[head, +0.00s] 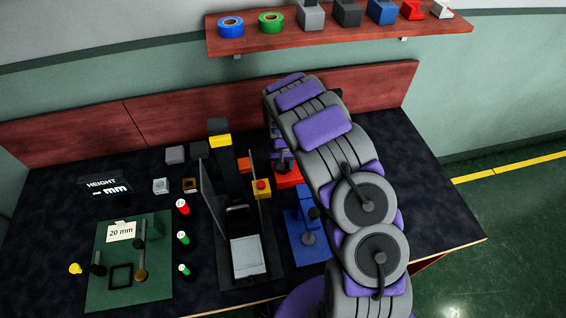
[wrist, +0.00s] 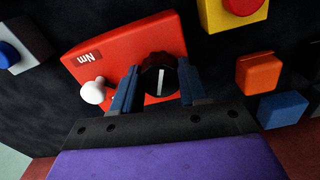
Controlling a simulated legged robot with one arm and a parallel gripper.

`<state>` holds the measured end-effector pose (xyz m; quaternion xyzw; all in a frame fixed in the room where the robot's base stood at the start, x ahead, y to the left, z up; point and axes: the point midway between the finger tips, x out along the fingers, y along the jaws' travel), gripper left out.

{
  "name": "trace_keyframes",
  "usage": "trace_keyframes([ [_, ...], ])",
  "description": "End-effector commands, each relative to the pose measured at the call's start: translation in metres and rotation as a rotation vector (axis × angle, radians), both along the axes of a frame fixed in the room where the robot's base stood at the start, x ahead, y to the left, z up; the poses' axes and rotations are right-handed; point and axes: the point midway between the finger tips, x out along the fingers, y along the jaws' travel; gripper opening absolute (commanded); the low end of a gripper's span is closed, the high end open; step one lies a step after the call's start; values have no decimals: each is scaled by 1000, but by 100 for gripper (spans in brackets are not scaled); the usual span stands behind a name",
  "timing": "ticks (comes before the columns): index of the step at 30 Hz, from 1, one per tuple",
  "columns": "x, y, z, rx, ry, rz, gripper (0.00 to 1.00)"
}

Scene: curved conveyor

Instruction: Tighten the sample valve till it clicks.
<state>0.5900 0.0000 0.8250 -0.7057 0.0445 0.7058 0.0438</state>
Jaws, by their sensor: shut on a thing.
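The sample valve is a round black knob (wrist: 159,76) with a white line on it, mounted on a red block (wrist: 108,52) marked "Nm" in the wrist view. My gripper (wrist: 160,82) has its two blue fingers on either side of the knob and is shut on it. The knob's white line points nearly straight up the picture. A white knob on a short stem (wrist: 93,91) stands on the same block, left of my fingers. In the head view the red block (head: 289,179) shows only partly; my arm hides the knob and my gripper.
A yellow box with a red button (head: 261,187) stands left of the red block. An orange block (wrist: 257,73) and a blue block (wrist: 283,108) lie right of my gripper in the wrist view. A blue fixture (head: 304,238) stands nearer on the dark table.

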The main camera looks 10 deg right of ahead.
Motion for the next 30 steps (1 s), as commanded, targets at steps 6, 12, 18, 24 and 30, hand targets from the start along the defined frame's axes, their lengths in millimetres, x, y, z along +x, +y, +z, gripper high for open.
trace_keyframes([
  [6,-1,1,1,1,3,-206,13],
  [12,-1,2,0,0,4,-378,13],
  [18,-1,2,0,0,3,-516,13],
  [24,-1,2,0,0,3,-607,13],
  [30,0,2,-1,0,3,-651,13],
])
